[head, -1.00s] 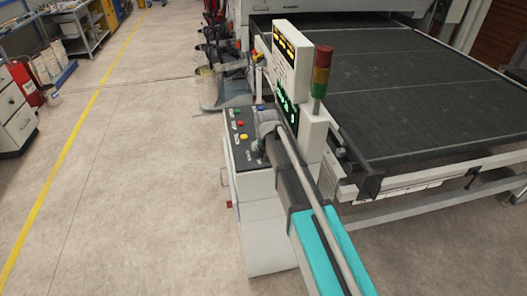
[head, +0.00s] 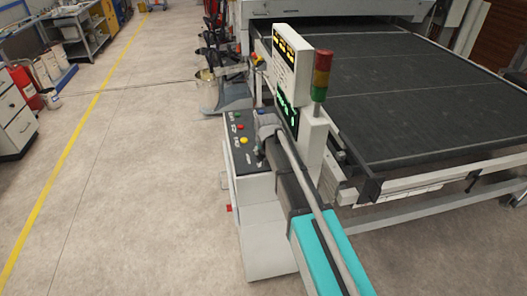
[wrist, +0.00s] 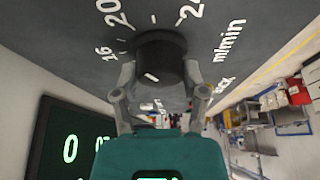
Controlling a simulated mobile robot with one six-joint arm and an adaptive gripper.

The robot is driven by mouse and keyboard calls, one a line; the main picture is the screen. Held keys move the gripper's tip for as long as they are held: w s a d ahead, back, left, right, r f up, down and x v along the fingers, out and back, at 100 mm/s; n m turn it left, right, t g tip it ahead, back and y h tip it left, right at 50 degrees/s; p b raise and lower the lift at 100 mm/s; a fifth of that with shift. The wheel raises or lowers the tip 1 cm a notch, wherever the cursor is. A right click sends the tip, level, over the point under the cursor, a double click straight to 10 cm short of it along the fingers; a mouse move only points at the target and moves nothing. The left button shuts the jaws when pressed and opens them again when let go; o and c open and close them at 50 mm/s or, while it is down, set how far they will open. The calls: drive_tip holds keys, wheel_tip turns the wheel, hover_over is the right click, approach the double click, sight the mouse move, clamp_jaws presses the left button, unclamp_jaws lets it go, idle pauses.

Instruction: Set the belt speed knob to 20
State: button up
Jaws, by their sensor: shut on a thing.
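The black belt speed knob (wrist: 160,58) stands out from a dark panel face in the wrist view. It has a white line on its end face. Around it are printed white scale marks, with 16 and 20 legible at the upper left, a cut-off number starting with 2, and "m/min" at the right. My gripper (wrist: 160,80) is shut on the knob, one finger on each side. In the head view my gripper (head: 268,130) is at the control panel (head: 240,155) and hides the knob.
A green-lit display (wrist: 68,150) shows a large 0 in the wrist view. Coloured buttons (head: 243,140) sit left of my gripper. A white display post (head: 291,60) and a signal tower (head: 321,75) stand close on the right, before the wide belt (head: 400,100).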

drive_tip(key=shift+n, duration=0.3)
drive_tip(key=o, duration=1.2)
drive_tip(key=shift+c, duration=0.2)
drive_tip(key=shift+s+r+m+p, duration=0.1)
drive_tip(key=shift+r+m+p, duration=0.25)
drive_tip(key=shift+m, duration=0.05)
drive_tip(key=p+v, duration=1.2)
drive_tip(key=v, duration=0.1)
idle(0.4)
